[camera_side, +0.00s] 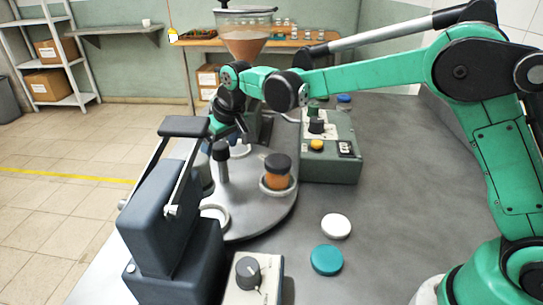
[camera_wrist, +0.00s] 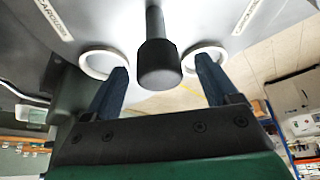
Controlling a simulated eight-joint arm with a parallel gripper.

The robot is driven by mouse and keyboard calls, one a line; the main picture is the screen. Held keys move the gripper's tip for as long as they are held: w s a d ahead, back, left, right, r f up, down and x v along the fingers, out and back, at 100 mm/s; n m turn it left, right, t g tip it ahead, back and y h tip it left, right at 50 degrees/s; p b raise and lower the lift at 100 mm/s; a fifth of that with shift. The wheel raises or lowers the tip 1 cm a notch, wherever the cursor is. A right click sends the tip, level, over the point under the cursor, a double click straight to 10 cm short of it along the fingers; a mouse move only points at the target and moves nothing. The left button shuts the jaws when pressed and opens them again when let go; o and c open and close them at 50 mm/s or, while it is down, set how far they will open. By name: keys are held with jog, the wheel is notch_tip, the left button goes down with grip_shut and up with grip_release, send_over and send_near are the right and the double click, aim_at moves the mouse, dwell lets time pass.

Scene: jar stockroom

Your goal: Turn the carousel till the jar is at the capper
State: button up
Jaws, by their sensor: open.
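The carousel (camera_side: 255,222) is a round grey plate with pale ring seats; a seat ring (camera_wrist: 103,64) also shows in the wrist view. The jar (camera_side: 277,180), orange with a dark top, stands upright in a seat at the plate's right side. The capper, seemingly the dark blue lever machine (camera_side: 160,215), stands at the front left, apart from the jar. A dark upright handle (camera_side: 221,168) rises from the plate. In the wrist view its black knob (camera_wrist: 158,66) lies between the fingers of my gripper (camera_wrist: 162,64), with gaps on both sides. My gripper is open and empty.
A green control box (camera_side: 330,165) with a yellow button stands right of the carousel. A hopper (camera_side: 244,45) stands behind it. White (camera_side: 336,226) and teal (camera_side: 327,259) discs lie on the bench, near a dial box (camera_side: 252,283). The bench's right middle is clear.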

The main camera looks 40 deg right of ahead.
jog(key=shift+w+f, duration=0.1)
jog(key=shift+f, duration=0.15)
jog(key=shift+c, duration=0.3)
grip_shut()
jog(key=shift+m, duration=0.5)
jog(key=shift+m+h, duration=0.9)
jog(key=shift+m, duration=1.6)
